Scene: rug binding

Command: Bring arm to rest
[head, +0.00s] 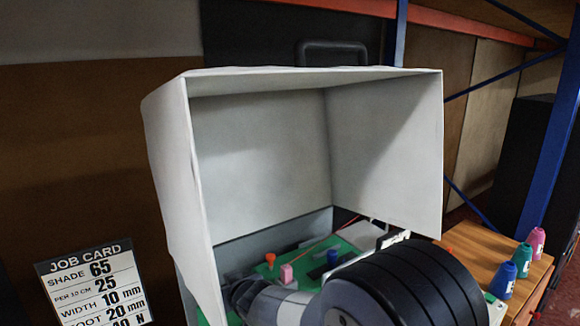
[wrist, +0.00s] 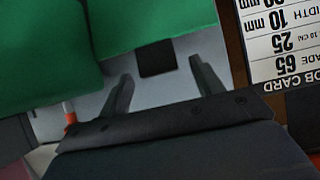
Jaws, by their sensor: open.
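In the wrist view my gripper (wrist: 161,72) has its two dark fingers spread wide apart, with nothing held between them. A small black square (wrist: 156,58) shows beyond the fingertips on a pale grey surface. Green material (wrist: 150,22) lies beyond it at the top. In the head view my arm fills the lower middle and right and reaches toward the white three-sided hood (head: 260,145). My gripper cannot be made out in the head view.
A green board (head: 318,258) with a pink block (head: 286,273) and other small pieces lies inside the hood. Blue (head: 503,279), teal (head: 522,258) and pink (head: 536,241) spools stand on a wooden top (head: 470,243) at right. A job card (head: 95,287) stands at lower left.

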